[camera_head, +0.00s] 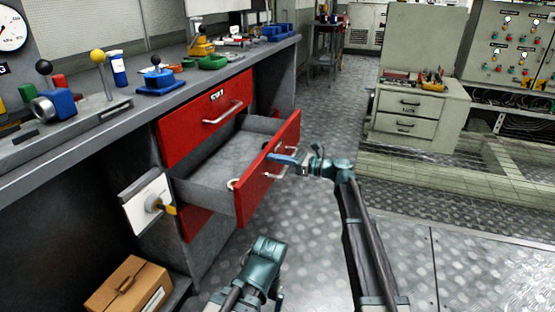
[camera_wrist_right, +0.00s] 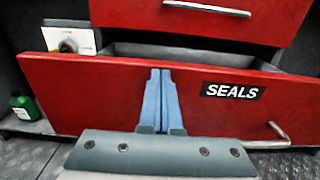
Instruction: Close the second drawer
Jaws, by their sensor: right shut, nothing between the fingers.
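The second drawer (camera_head: 268,172) has a red front and stands pulled out below the closed top drawer (camera_head: 208,118). Its grey inside shows, with a pale ring-shaped item near the front. In the right wrist view its red front (camera_wrist_right: 100,95) carries a black "SEALS" label (camera_wrist_right: 233,91), and part of a metal handle (camera_wrist_right: 279,131) shows at lower right. My right gripper (camera_head: 276,158) is shut and empty, its blue fingers (camera_wrist_right: 158,72) together at the drawer front; whether they touch it I cannot tell. A teal part of my other arm shows at bottom centre, without fingers in view.
A grey workbench (camera_head: 140,112) above the drawers holds several tools and coloured parts. A cardboard box (camera_head: 130,285) lies low at left.

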